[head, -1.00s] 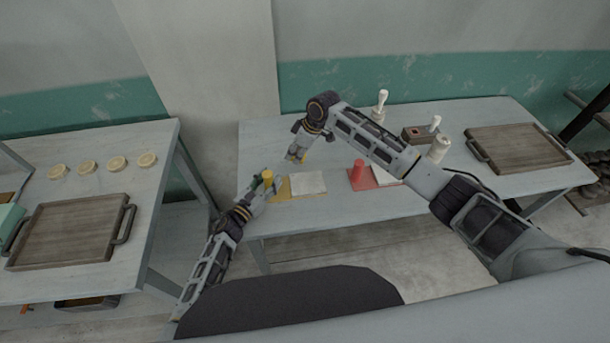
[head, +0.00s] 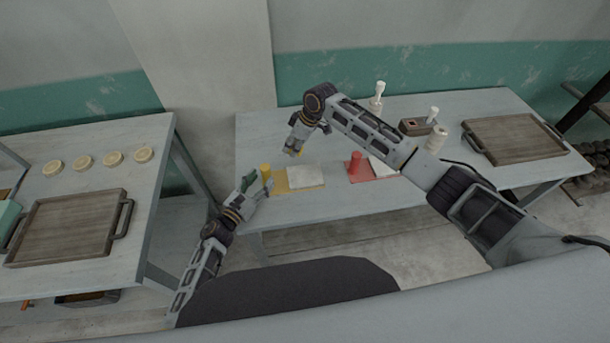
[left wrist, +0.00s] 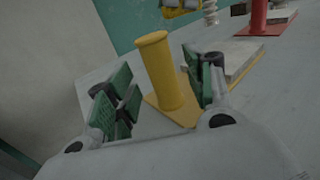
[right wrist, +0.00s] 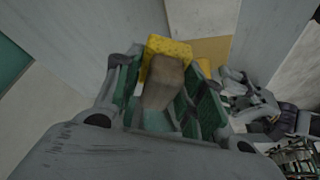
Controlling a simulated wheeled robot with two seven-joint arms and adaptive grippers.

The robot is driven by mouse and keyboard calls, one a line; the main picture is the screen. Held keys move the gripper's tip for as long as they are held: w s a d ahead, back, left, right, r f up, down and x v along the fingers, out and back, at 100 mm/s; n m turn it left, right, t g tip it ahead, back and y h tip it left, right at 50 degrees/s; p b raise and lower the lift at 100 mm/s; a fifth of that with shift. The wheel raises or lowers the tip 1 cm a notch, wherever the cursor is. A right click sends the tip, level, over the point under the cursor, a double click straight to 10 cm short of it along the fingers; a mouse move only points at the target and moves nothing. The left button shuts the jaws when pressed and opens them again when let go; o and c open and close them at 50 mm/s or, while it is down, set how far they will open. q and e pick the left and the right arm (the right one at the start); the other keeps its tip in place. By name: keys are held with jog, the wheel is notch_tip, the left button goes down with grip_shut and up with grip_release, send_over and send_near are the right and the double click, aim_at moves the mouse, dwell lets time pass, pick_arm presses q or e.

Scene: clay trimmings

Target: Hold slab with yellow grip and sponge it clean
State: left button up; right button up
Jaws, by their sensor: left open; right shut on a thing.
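The yellow grip (head: 266,172) is an upright post on the left end of a yellow base (head: 281,186). A pale slab (head: 306,176) lies flat on that base. My left gripper (head: 257,184) is open at the post. The left wrist view shows the post (left wrist: 160,75) standing between and beyond its spread green-padded fingers (left wrist: 163,92); contact is unclear. My right gripper (head: 292,150) is raised above and behind the slab. In the right wrist view it is shut on the brown handle (right wrist: 165,82) of a yellow sponge (right wrist: 172,48).
A red grip (head: 356,160) on a red base with a pale slab stands to the right. Behind are white bottles (head: 378,95) and a brown block (head: 413,127). A wooden tray (head: 515,138) lies at right. The left table holds another tray (head: 68,228) and several pale discs (head: 83,161).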

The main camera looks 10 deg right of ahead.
pick_arm(q)
jog(key=shift+v, duration=4)
jog(key=shift+w+r, duration=0.1)
